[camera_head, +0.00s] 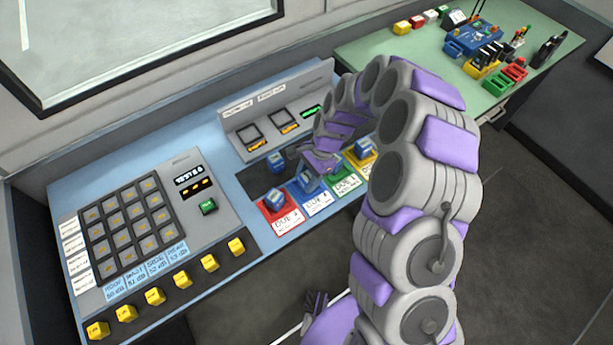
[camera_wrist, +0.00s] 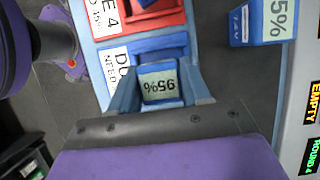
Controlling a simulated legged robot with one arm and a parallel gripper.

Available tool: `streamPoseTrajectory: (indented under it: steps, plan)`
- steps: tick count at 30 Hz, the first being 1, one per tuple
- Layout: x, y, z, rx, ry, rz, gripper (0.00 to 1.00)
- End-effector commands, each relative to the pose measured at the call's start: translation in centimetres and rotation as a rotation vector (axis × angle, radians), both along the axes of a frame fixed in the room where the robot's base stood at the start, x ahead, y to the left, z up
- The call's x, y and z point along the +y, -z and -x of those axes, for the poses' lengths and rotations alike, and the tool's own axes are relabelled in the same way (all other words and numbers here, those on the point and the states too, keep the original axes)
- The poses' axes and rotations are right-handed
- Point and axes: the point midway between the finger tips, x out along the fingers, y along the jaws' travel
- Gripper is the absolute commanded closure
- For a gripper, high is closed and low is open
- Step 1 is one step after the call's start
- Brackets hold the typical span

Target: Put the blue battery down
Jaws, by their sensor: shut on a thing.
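The blue battery (camera_wrist: 160,84) has a grey label that reads 95% upside down in the wrist view. My gripper (camera_wrist: 157,92) is shut on it, with a finger on each side. In the head view the held battery (camera_head: 308,183) is at the blue card (camera_head: 318,204), second from the left in the row of coloured cards. My gripper and arm partly cover it there. I cannot tell whether its underside touches the card.
A blue battery (camera_head: 275,196) stands on the red card (camera_head: 283,220) at left. Another battery (camera_head: 275,162) stands behind, near the charger panel (camera_head: 250,125). More batteries (camera_head: 363,149) are to the right. A green table (camera_head: 400,55) with tools stands at back right.

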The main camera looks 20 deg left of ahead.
Motion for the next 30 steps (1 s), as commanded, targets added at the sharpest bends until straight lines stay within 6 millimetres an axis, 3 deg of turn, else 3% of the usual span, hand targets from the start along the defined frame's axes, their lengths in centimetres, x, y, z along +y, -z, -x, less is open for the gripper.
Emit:
streamPoseTrajectory:
  steps: [9, 17, 23, 30]
  plan:
    - [0.2, 0.1, 0.0, 0.000, -0.001, 0.003, 0.28]
    - [0.1, -0.1, 0.0, -0.001, 0.000, 0.001, 0.28]
    - [-0.5, -2.5, -0.8, -0.006, 0.003, -0.001, 0.28]
    - [-1.7, -7.2, -2.3, -0.007, 0.003, 0.000, 0.28]
